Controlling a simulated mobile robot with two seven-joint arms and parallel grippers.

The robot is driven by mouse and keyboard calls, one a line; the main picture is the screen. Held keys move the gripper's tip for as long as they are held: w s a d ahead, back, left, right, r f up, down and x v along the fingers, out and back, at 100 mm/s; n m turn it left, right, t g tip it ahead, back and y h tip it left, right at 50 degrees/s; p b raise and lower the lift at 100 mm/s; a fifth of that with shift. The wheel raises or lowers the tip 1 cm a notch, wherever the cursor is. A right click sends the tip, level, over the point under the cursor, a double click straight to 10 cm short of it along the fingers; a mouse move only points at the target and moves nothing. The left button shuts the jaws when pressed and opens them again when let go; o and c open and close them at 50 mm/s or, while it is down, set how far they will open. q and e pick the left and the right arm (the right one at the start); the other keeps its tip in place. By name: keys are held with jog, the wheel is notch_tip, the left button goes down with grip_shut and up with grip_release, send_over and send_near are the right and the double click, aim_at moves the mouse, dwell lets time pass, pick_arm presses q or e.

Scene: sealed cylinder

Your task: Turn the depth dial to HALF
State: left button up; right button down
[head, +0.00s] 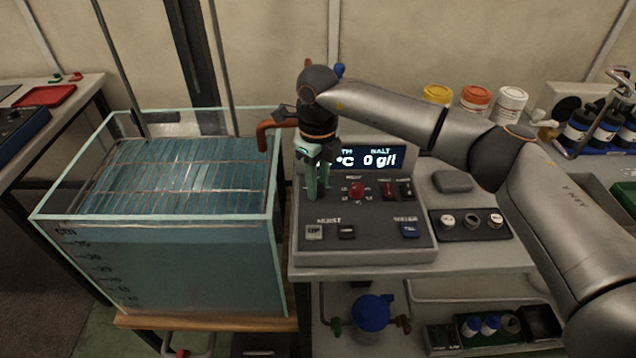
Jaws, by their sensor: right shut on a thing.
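The grey control console (365,245) stands on the bench right of the water tank. My right gripper (318,190) reaches down from above onto the left end of its control row. Its green fingers are shut on a control there, which I take to be the depth dial. The fingers hide that dial, and its pointer and marks cannot be read. A red knob (357,190) sits just right of the fingers, with another red control (387,188) and a dark one (406,188) beyond it. My left gripper is not in view.
The glass tank (190,222) holds blue water and a wire rack, with an orange pipe (275,130) at its rim. The lit display (375,159) is partly behind my gripper. A dark tray (470,223) with small round pieces lies right of the console. Colored-lid jars stand behind.

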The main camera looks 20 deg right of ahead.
jog(key=shift+w+r+n, duration=0.1)
jog(key=shift+n, duration=0.4)
jog(key=c, duration=0.6)
grip_release()
notch_tip(320, 180, up, 12)
jog(key=shift+r, duration=0.2)
